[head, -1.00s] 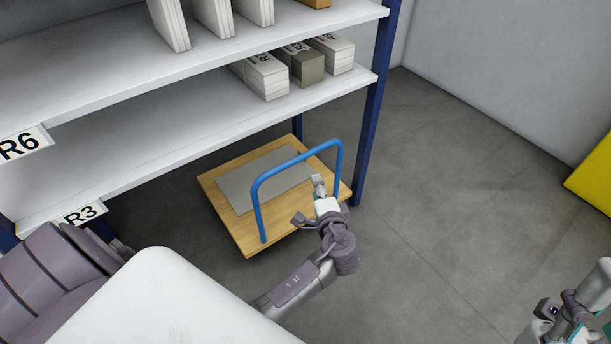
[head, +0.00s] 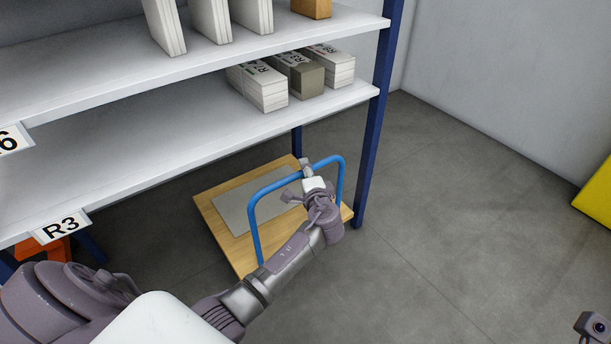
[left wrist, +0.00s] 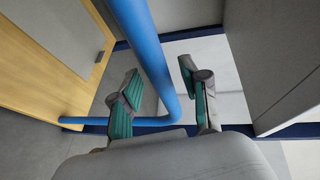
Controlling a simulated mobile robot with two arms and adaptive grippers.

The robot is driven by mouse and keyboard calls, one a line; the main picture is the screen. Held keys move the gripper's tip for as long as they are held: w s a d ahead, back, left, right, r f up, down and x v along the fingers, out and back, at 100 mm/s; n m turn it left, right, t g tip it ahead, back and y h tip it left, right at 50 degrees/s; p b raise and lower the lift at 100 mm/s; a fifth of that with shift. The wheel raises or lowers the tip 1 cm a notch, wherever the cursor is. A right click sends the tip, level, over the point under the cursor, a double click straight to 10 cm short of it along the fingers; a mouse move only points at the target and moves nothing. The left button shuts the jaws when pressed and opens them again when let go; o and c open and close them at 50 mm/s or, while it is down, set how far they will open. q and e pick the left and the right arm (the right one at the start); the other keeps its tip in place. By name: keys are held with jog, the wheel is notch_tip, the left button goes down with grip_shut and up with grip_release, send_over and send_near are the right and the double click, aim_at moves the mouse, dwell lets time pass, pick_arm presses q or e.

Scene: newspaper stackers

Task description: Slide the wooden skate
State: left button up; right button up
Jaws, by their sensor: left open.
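The wooden skate (head: 225,228) is a low wooden platform with a grey panel (head: 250,207) on top and a blue tubular handle (head: 255,228). It stands on the floor under the front of the lower shelf, and its wood also shows at the left of the left wrist view (left wrist: 48,65). My left gripper (head: 298,181) is open at the handle's top bar. In the left wrist view, the blue handle (left wrist: 144,38) passes between the open fingers (left wrist: 162,75); contact cannot be told.
An orange object (head: 42,252) sits under the lower shelf at left. Grey floor (head: 445,220) to the right is clear, up to the wall and a yellow block (head: 597,205).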

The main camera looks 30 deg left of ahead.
pick_arm(q)
jog(key=shift+w+a, duration=0.15)
jog(key=shift+w, duration=0.05)
grip_shut()
jog(key=shift+s+f, duration=0.1)
dwell(0.4)
